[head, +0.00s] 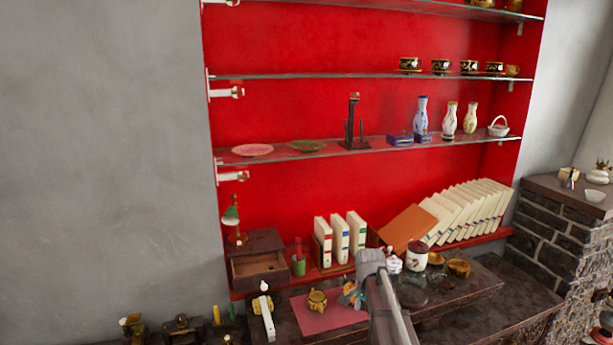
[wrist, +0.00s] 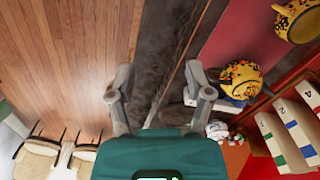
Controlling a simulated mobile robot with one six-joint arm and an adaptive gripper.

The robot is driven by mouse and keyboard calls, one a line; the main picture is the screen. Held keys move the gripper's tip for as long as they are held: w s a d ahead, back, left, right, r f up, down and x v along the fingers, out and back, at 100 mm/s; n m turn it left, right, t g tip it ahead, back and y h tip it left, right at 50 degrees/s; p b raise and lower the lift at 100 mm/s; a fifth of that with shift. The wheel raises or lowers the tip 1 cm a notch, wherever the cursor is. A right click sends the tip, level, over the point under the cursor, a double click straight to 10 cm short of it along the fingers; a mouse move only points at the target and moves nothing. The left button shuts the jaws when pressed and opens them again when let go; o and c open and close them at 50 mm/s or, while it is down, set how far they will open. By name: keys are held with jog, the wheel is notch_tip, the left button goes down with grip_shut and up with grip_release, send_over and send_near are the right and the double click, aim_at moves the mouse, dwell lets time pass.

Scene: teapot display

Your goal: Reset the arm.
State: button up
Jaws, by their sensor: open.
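My gripper (wrist: 157,88) shows in the wrist view with its two grey fingers spread apart and nothing between them. Below the fingers in that view are the dark tabletop edge and the wooden floor. My arm (head: 388,305) rises from the bottom of the head view, in front of the dark table; my fingers cannot be made out clearly there. A yellow patterned pot (wrist: 241,78) lies just right of the right finger in the wrist view, apparently apart from it. Another yellow pot (wrist: 297,18) is at the top right.
The dark table (head: 455,297) holds a pink mat (head: 335,322), a golden pot (head: 317,300) and a lidded jar (head: 417,255). White books (head: 340,240) and a wooden drawer box (head: 258,262) stand behind. Glass shelves (head: 300,151) with vases and cups hang on the red wall.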

jog(key=s+f+n+b, duration=0.3)
jog(key=s+n, duration=0.2)
jog(key=s, duration=0.5)
jog(key=s+f+n+b, duration=0.3)
jog(key=s+f+n, duration=0.1)
jog(key=s, duration=0.7)
jog(key=shift+s+a+f+n+b, duration=0.15)
jog(key=shift+a+n+b, duration=0.25)
jog(key=shift+n, duration=0.4)
dwell(0.4)
